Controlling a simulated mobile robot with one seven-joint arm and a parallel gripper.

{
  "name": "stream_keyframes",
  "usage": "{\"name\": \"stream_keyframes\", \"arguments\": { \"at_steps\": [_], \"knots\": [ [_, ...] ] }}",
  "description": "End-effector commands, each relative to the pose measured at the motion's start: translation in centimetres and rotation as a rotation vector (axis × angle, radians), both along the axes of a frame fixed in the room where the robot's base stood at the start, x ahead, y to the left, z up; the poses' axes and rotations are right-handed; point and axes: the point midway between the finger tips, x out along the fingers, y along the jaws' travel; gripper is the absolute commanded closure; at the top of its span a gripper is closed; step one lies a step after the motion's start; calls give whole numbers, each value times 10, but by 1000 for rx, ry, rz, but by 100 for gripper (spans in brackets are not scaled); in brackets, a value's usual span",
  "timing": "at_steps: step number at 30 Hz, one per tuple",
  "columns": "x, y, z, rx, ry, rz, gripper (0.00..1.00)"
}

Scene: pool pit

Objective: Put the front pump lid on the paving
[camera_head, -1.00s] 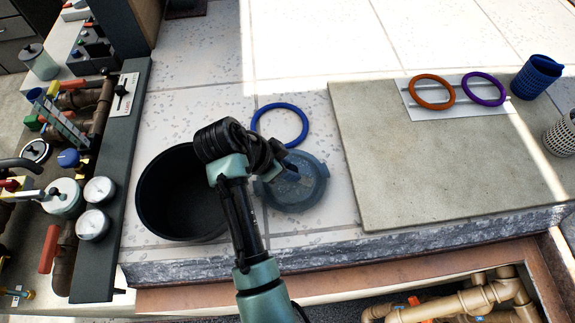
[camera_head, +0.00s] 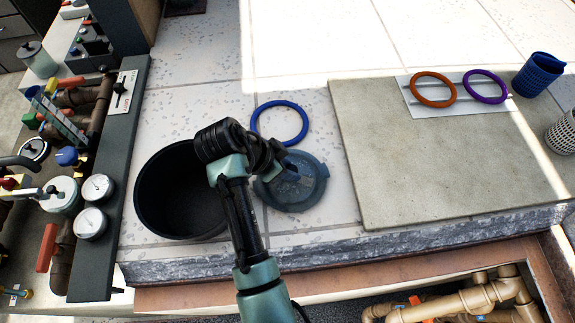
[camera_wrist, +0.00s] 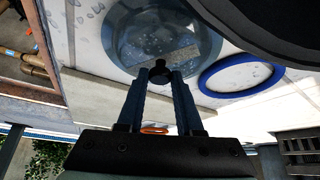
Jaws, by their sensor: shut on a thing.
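The pump lid (camera_head: 305,190) is a round, see-through blue-grey disc with small tabs on its rim. It is level over the pale speckled paving (camera_head: 205,105), between the black tub and the grey slab; I cannot tell whether it touches the paving. My gripper (camera_head: 278,164) is above the lid, and my arm hides part of it. In the wrist view the lid (camera_wrist: 160,35) lies beyond the fingers, and my gripper (camera_wrist: 160,75) is shut on its dark knob.
A black open tub (camera_head: 165,200) stands close left of the lid. A blue ring (camera_head: 256,122) lies just behind it. A grey slab (camera_head: 400,170) is to the right, with orange (camera_head: 416,92) and purple (camera_head: 468,88) rings on a white plate. Gauges and pipes line the left.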

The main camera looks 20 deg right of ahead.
Motion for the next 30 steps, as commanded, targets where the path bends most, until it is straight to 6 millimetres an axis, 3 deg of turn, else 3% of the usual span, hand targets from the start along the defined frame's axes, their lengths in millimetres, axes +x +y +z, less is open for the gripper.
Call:
{"name": "stream_keyframes", "arguments": {
  "at_steps": [1,2,7,20,30],
  "knots": [
    [0,0,-1,-1,-1,0,100],
    [0,0,0,-1,-2,0,60],
    [0,0,0,0,0,0,30],
    [0,6,8,-1,-3,1,30],
    [-5,43,74,1,-6,3,30]
  ]
}}
